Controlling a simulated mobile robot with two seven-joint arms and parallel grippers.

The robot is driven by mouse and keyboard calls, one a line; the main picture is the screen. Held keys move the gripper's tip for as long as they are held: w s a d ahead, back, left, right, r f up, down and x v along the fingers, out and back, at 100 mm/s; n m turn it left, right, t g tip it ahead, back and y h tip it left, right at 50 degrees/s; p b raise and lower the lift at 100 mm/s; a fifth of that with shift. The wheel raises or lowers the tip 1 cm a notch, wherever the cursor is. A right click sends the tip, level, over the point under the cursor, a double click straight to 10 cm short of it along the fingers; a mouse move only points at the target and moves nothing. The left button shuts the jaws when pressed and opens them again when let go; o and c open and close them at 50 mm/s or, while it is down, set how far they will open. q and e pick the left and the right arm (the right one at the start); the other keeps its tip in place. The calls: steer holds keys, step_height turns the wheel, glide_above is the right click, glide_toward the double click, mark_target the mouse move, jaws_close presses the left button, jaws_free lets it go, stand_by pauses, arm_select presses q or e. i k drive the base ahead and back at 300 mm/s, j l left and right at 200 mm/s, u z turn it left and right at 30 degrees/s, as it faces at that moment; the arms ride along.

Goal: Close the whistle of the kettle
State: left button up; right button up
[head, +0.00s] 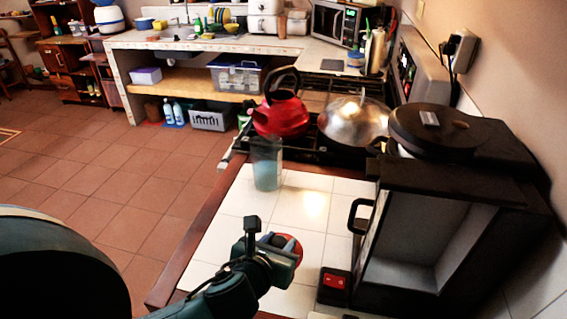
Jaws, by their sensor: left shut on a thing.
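The red kettle (281,119) with a dark handle (283,82) stands on the stove at the back of the counter. Its spout and whistle are too small to make out, so I cannot tell whether the whistle is open or shut. My left gripper (270,247) is low over the white tiled counter, well in front of the kettle and apart from it. It is shut on a round red thing (289,246), partly hidden by the fingers. My right gripper is not in view.
A clear bluish glass (266,165) stands on the counter between my left gripper and the kettle. A shiny metal pan lid (353,122) is right of the kettle. A black open-fronted oven (420,240) and dark pot (431,130) fill the right side. White tiles (225,230) left of the gripper are bare.

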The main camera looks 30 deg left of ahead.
mark_target(247, 104)
steer(key=k, duration=0.5)
steer(key=k+u, duration=0.15)
steer(key=u, duration=2.6)
steer(key=i+j+u, duration=0.3)
steer(key=i+u, duration=0.3)
steer(key=i, duration=0.2)
steer(key=i+l+z, duration=0.1)
steer(key=i+z, duration=0.4)
steer(key=i+j+z, duration=0.1)
steer(key=i+z, duration=0.35)
steer(key=i+l+z, duration=0.1)
steer(key=i+z, duration=0.6)
steer(key=i+j+z, duration=0.3)
steer(key=i, duration=0.15)
steer(key=i+l+z, duration=0.15)
steer(key=i+z, duration=0.3)
steer(key=i, duration=0.15)
steer(key=i+j+z, duration=0.1)
steer(key=i+z, duration=0.35)
steer(key=i, duration=0.15)
steer(key=i+z, duration=0.3)
steer(key=i, duration=0.3)
steer(key=i+j+z, duration=0.15)
steer(key=i+z, duration=0.2)
steer(key=i, duration=0.3)
